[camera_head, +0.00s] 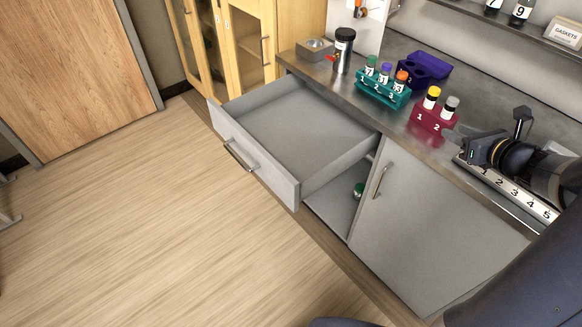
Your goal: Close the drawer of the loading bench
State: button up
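The loading bench has a grey drawer (262,165) pulled far out on its left side. Its front panel faces left and carries a metal bar handle (240,155). The inside of the drawer looks empty. My gripper (446,137) is at the right, over the bench's worktop (405,128), close to a dark red rack (432,121). It is well away from the drawer and its handle. Its fingers are small and partly merged with the background, so I cannot tell whether they are open or shut. I see nothing held in it.
A grey cabinet door (425,225) with a handle is right of the drawer. A green-capped vial (358,190) stands in the compartment below.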

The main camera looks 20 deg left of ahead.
aim_at(293, 136)
jog(key=k+u, duration=0.1)
jog(key=u, duration=0.25)
jog(key=k+u, duration=0.1)
jog(key=u, duration=0.25)
jog(key=k+j+u, duration=0.1)
jog(key=u, duration=0.2)
jog(key=i+l+u, duration=0.9)
jog(key=k+l, duration=0.05)
jog(key=l, duration=0.05)
